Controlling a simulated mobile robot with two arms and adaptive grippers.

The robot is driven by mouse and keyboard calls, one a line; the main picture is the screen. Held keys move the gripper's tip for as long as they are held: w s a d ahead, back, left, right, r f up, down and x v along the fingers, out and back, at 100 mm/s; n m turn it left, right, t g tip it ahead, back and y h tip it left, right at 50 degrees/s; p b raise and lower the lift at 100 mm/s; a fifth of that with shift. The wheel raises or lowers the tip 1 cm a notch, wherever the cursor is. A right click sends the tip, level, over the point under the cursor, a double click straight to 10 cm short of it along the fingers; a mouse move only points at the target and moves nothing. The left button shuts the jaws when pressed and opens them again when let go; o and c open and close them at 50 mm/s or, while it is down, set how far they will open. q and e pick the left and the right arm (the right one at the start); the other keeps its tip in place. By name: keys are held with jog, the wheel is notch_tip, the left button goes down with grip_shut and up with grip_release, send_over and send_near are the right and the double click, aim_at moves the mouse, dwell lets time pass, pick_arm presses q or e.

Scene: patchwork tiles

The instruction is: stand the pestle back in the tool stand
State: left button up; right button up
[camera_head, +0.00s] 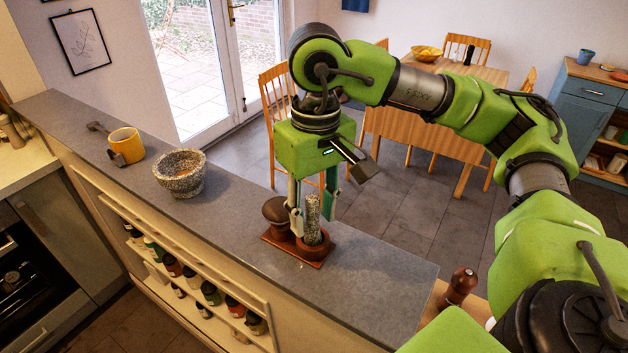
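The pestle (312,214), a speckled grey stone rod, stands upright with its lower end in the right-hand cup of the reddish-brown wooden tool stand (302,261). My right gripper (314,207) points down above the stand. Its two fingers are spread on either side of the pestle and look open, with a small gap showing. The pestle's base is hidden inside the cup. My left gripper is out of view.
A dark round-topped wooden tool (275,211) stands in the stand's left side. A grey stone mortar (180,174) and yellow mug (127,145) are farther left on the grey counter (225,206). A pepper mill (459,286) stands at lower right. The counter right of the stand is clear.

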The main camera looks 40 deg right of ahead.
aim_at(313, 197)
notch_tip(313, 197, up, 4)
jog(key=shift+f+b, duration=0.1)
jog(key=shift+b, duration=0.45)
notch_tip(313, 197, up, 7)
jog(key=shift+f+p, duration=0.1)
jog(key=shift+p, duration=0.65)
